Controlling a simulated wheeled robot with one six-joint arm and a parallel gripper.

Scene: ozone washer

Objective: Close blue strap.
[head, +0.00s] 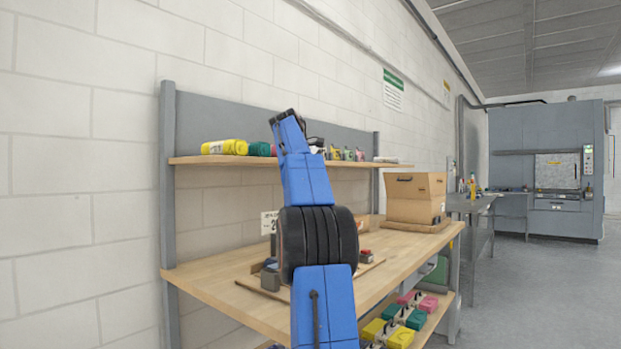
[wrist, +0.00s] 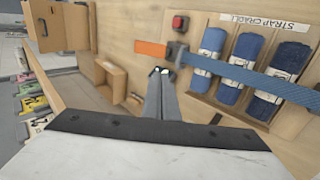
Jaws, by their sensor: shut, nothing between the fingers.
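In the wrist view a flat blue strap (wrist: 240,74) runs from the right edge up-left across several rolled blue bundles. Its left end meets a dark buckle-like piece (wrist: 177,55), with an orange strip (wrist: 151,48) just beyond it. I cannot tell whether the strap is fastened there. My gripper (wrist: 160,72) is shut and empty, its tips just below the orange strip and the buckle-like piece. I cannot tell whether the tips touch them. In the head view my own arm hides part of the bench, and the strap is not visible.
The blue rolls (wrist: 212,42) lie in a shallow wooden tray labelled for straps. A red button box (wrist: 180,22) sits above the strap. Cardboard boxes (wrist: 107,76) stand to the left. The wooden bench (head: 225,289) has a shelf above it (head: 200,160).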

